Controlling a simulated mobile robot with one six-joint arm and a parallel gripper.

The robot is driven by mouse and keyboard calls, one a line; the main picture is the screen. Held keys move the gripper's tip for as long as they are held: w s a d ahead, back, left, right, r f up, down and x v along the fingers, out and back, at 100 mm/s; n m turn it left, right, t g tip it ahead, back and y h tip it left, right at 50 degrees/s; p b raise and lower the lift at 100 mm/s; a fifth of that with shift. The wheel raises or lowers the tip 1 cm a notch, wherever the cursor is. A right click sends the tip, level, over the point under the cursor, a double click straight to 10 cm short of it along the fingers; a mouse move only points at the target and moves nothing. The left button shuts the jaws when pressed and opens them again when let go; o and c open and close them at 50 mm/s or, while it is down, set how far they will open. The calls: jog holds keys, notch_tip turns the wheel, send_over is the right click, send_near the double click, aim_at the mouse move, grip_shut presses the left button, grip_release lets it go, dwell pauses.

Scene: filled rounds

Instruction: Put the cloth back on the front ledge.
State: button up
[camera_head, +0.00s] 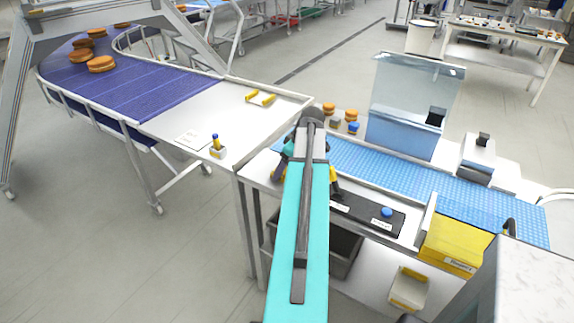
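I cannot pick out a cloth for certain in this view. A dark ledge strip (352,208) with white labels runs along the front of the blue belt's bench. A blue round button or knob (387,212) sits on its right part. My teal arm link crosses the middle of the view and covers the ledge's left end. My gripper (334,186) is mostly hidden behind that link; only small dark, teal and yellow parts show at its sides. Whether it is open, shut or holding something is hidden.
A blue belt (400,175) runs behind the ledge, with a clear upright panel (412,100) over it. A yellow box (455,243) stands at the right. A dark bin (345,250) is below. Rounds (101,64) ride a purple conveyor at the left.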

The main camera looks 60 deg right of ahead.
jog(key=o, duration=0.4)
jog(key=shift+c, duration=0.2)
jog(key=shift+r, duration=0.15)
jog(key=shift+r, duration=0.1)
jog(key=b+v, duration=0.2)
jog(key=v, duration=1)
dwell(0.5)
